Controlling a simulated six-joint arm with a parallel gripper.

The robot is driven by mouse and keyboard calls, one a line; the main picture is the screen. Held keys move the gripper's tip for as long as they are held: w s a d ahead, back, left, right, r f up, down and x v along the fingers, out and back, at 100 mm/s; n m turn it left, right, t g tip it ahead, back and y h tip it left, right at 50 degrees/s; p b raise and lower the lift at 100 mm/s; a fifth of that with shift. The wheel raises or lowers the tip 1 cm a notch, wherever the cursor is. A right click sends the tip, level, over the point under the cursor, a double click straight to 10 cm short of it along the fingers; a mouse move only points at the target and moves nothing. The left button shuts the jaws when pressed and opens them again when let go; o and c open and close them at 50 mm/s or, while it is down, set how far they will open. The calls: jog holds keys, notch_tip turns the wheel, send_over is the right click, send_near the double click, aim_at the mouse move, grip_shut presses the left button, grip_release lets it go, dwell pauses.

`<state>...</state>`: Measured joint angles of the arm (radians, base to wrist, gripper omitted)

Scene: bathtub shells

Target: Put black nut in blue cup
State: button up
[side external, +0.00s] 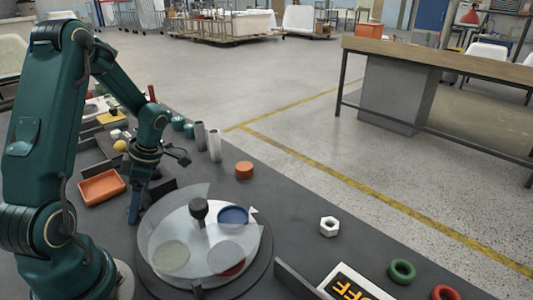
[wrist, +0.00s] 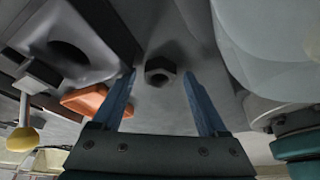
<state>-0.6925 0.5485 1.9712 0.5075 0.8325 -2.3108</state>
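A dark hexagonal nut (wrist: 160,70) shows in the wrist view, lying on the grey surface between and just beyond my fingertips. In the side view I cannot make it out. My gripper (wrist: 159,76) is open, its two blue fingers apart on either side of the nut in the picture, with no visible hold on it. In the side view my gripper (side external: 135,206) points down at the left of a round turntable. A blue round cup (side external: 233,215) sits on the turntable's right side, in the gap of a translucent cover.
The cover has a dark knob (side external: 199,209) and stands on a dark round base (side external: 262,268). An orange tray (side external: 101,187) lies left of my gripper. A white nut (side external: 329,226), an orange cylinder (side external: 244,170) and a green ring (side external: 402,271) lie to the right.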

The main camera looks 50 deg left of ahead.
jog(key=v, duration=1.2)
jog(key=s+d+r+m+t+h, duration=0.1)
jog(key=d+m+t, duration=0.3)
jog(key=d+m, duration=0.5)
jog(key=s+d+r+m+t+h, duration=0.1)
jog(key=d+r+m+t, duration=0.2)
jog(key=d+m, duration=0.7)
jog(key=m+t, duration=0.2)
jog(key=m, duration=0.7)
jog(key=shift+s+r+m, duration=0.15)
jog(key=shift+s+m, duration=0.2)
jog(key=shift+m, duration=0.05)
jog(key=shift+o, duration=0.5)
jog(key=shift+s+d+m+t, duration=0.15)
jog(key=shift+d+m+t, duration=0.15)
jog(key=shift+m, duration=0.3)
